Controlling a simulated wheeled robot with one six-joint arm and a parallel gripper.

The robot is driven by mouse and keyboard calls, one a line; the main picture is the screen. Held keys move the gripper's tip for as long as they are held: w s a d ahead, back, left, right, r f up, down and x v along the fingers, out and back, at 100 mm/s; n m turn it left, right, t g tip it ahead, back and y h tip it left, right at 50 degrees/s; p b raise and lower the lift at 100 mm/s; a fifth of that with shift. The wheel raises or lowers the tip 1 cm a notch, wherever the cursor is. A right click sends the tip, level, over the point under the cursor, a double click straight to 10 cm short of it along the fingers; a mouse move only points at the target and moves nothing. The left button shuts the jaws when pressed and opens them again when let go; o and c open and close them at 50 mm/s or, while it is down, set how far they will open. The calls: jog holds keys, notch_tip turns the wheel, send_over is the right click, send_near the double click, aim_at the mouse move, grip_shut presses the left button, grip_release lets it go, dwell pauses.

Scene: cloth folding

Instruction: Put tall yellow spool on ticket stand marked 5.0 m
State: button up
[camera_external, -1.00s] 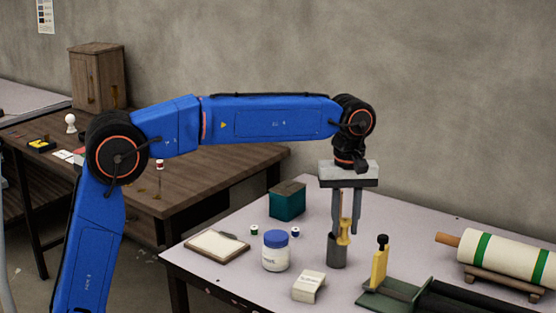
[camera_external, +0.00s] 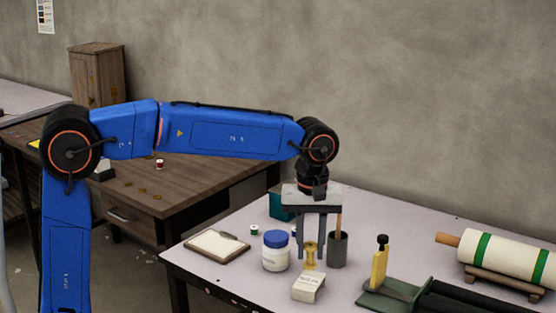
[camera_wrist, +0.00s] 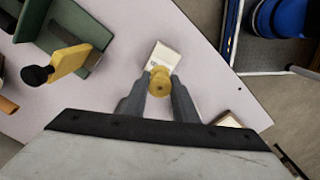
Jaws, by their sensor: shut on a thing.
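My gripper (camera_external: 311,250) points down, shut on the tall yellow spool (camera_external: 310,261). The spool hangs upright between the fingertips, low over the table and just behind the white ticket stand (camera_external: 309,288) as seen in the external view. I cannot tell whether it touches anything below. In the wrist view the spool (camera_wrist: 159,80) shows end-on between the fingers, and the pale stand (camera_wrist: 165,55) lies just beyond it, partly covered. The stand's printing is too small to read, so the 5.0 m mark cannot be confirmed.
A white jar with a blue lid (camera_external: 277,252) stands left of the gripper. A dark grey cup (camera_external: 338,250) with a wooden stick stands close on the right. A clipboard (camera_external: 217,246), a small green-and-white spool (camera_external: 254,230) and a green-based tool with a yellow upright (camera_external: 379,268) are around.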

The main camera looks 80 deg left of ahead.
aim_at(312, 269)
jog(key=shift+f, duration=1.85)
jog(key=o, duration=1)
jog(key=shift+f, duration=0.1)
notch_tip(312, 269, up, 11)
jog(key=shift+r, duration=0.65)
